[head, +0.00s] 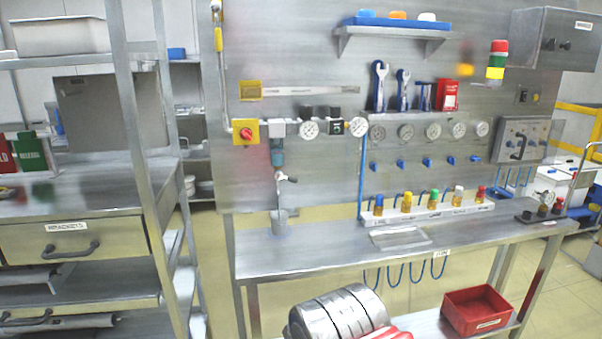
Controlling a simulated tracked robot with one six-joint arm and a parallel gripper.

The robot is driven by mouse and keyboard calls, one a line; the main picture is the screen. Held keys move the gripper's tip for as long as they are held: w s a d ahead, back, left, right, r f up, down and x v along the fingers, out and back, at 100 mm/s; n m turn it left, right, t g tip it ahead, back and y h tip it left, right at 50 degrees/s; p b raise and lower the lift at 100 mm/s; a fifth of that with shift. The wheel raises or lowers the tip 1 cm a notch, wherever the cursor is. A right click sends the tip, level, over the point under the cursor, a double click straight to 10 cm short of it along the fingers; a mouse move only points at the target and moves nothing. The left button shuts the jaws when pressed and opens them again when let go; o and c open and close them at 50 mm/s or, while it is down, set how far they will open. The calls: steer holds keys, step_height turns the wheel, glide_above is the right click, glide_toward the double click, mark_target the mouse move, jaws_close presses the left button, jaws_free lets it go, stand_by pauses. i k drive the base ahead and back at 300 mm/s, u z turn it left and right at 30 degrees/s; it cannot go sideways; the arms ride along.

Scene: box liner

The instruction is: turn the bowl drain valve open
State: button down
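A blue-grey filter bowl (277,152) hangs under the air-line unit on the steel back panel, left of centre. Below it is a small drain valve (282,177) with a short dark lever (292,180) that points right. The lever is too small to tell for sure whether the valve is open or shut. A grey cup (279,222) stands on the bench under the valve's downward pipe. My gripper's fingers are not in view.
A red knob on a yellow plate (245,132) and pressure gauges (309,130) sit close above the bowl. A rack with coloured-cap bottles (433,202) and a flat tray (400,237) lie to the right. A steel shelf post (137,150) stands left. The bench front is mostly clear.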

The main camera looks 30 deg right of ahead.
mark_target(278, 174)
steer(key=i, duration=0.9)
steer(key=u, duration=0.05)
